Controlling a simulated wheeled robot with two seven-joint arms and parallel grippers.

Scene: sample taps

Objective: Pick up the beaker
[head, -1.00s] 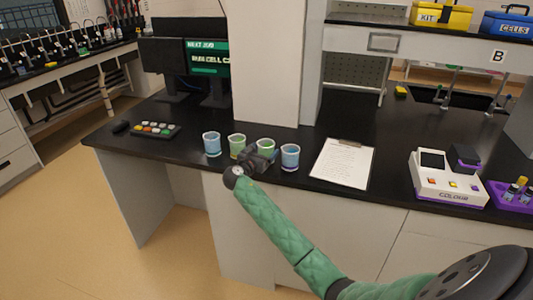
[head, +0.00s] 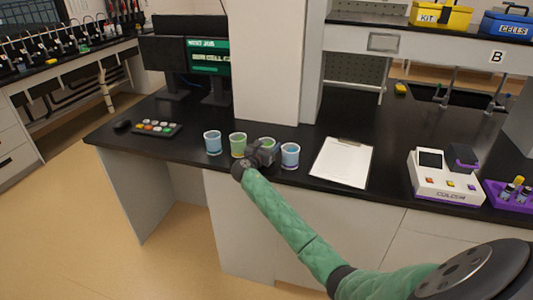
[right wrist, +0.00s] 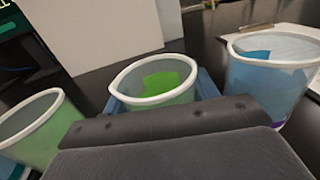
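Several clear beakers with white rims stand in a row on the black counter. In the head view these are a blue one (head: 212,142) at the left, a green one (head: 238,145), another green one (head: 267,142) partly hidden by my gripper, and a blue one (head: 290,155) at the right. My right gripper (head: 263,152) is low at the second green beaker. In the right wrist view that green beaker (right wrist: 155,82) stands between my blue fingers (right wrist: 160,100), one on each side. The fingers look open; contact is hidden. My left gripper is out of view.
Blue (right wrist: 270,85) and green (right wrist: 40,130) beakers stand close on either side in the right wrist view. A clipboard (head: 342,162) and a colour meter (head: 446,178) lie to the right. A button panel (head: 157,128) and monitors are at the left. A white pillar (head: 267,70) rises behind.

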